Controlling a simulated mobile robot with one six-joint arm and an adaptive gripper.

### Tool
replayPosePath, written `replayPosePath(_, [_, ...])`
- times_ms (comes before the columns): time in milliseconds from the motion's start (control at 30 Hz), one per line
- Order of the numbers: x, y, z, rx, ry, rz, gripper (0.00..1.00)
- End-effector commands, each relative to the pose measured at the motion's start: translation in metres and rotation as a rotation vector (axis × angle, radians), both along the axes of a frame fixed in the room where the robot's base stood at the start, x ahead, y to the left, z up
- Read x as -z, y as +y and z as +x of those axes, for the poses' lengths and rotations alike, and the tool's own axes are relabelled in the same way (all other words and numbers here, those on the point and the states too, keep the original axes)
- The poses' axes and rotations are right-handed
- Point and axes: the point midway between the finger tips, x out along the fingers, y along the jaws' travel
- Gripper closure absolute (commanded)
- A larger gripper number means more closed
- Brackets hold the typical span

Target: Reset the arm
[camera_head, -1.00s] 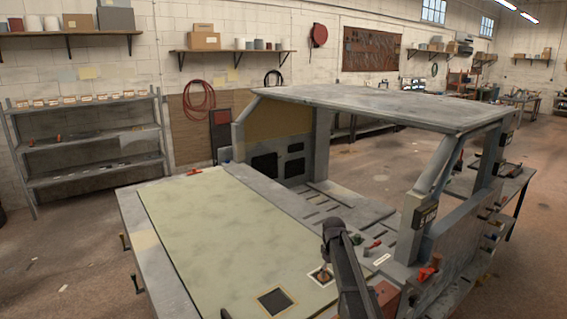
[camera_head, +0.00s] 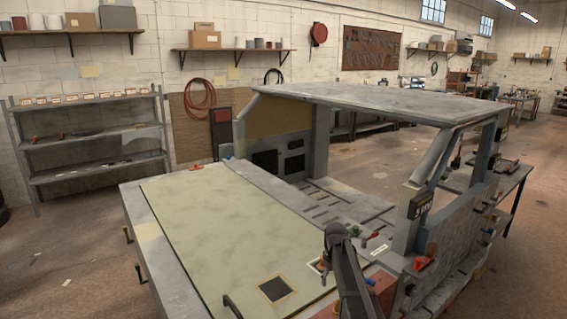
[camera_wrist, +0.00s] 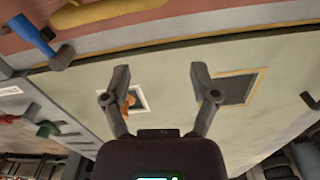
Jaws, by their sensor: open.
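My gripper (camera_wrist: 160,78) shows in the wrist view with its two fingers spread wide apart and nothing between the tips. It hangs over the pale green panel (camera_wrist: 175,68) of the bench. A white-framed square (camera_wrist: 143,92) with a small orange-brown piece (camera_wrist: 127,104) on it lies by the left finger, which partly covers it. A dark framed square (camera_wrist: 237,88) lies right of the right finger. In the head view, my dark arm rises at the bottom centre, beside the panel (camera_head: 220,235); the gripper itself cannot be made out there.
A grey frame with a flat roof (camera_head: 385,100) stands over the right of the bench. A red piece (camera_head: 423,264) sits by its near post. In the wrist view, a blue-handled tool (camera_wrist: 32,35) and a yellow bar (camera_wrist: 108,12) lie at upper left. Shelves (camera_head: 90,137) stand behind.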

Motion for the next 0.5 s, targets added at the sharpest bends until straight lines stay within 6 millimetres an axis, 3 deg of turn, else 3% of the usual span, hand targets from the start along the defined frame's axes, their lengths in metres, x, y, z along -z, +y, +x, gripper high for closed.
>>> replayPosePath(267, [0.022, -0.001, -0.057, 0.097, 0.0, 0.0, 0.23])
replayPosePath(500, [0.052, -0.003, -0.14, 0.252, 0.0, -0.001, 0.23])
